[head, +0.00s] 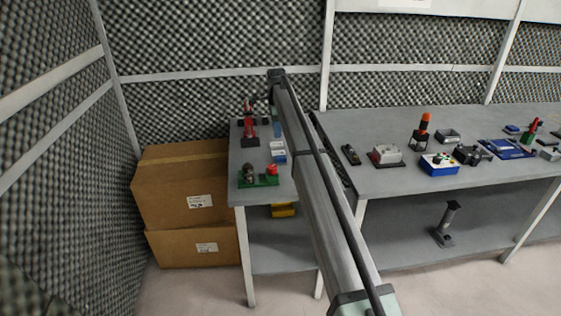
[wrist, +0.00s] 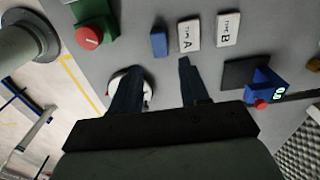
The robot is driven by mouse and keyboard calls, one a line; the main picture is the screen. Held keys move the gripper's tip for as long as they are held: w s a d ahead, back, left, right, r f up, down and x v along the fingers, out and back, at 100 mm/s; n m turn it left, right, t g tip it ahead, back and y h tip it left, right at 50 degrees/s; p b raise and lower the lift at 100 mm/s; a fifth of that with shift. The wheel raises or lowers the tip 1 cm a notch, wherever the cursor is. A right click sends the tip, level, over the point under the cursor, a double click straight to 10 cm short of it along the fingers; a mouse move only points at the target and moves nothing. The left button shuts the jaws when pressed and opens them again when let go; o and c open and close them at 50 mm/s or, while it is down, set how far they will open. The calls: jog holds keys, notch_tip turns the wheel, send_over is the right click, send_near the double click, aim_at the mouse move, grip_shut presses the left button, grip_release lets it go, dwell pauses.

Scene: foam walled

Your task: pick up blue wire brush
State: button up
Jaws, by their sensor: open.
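A small blue block-like thing (wrist: 158,42) lies on the grey bench in the wrist view, between a red button on a green base and a white TYPE A piece. It may be the blue wire brush, but no bristles can be made out. My gripper (wrist: 157,78) is open and empty, its two dark fingers spread. The blue thing lies beyond the fingertips, apart from them. In the head view my arm hides part of this bench, and the gripper cannot be made out clearly.
White TYPE A (wrist: 189,35) and TYPE B (wrist: 228,30) pieces lie close by. The red button (wrist: 89,37) is at left, and a blue device with a display (wrist: 263,84) at right. A round white thing (wrist: 143,94) is partly behind the left finger. Cardboard boxes (head: 180,200) stand beside the bench.

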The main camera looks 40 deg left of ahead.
send_over(278, 157)
jog(key=f, duration=0.8)
jog(key=shift+w+a+f, duration=0.1)
jog(key=shift+a+f, duration=0.1)
jog(key=shift+a, duration=0.1)
jog(key=shift+d+f, duration=0.15)
jog(key=shift+f, duration=1.2)
jog(key=shift+d+f, duration=0.1)
jog(key=shift+f, duration=1.2)
jog(key=shift+c, duration=0.4)
jog(key=c, duration=0.7)
jog(key=shift+o, duration=0.2)
jog(key=shift+r, duration=0.15)
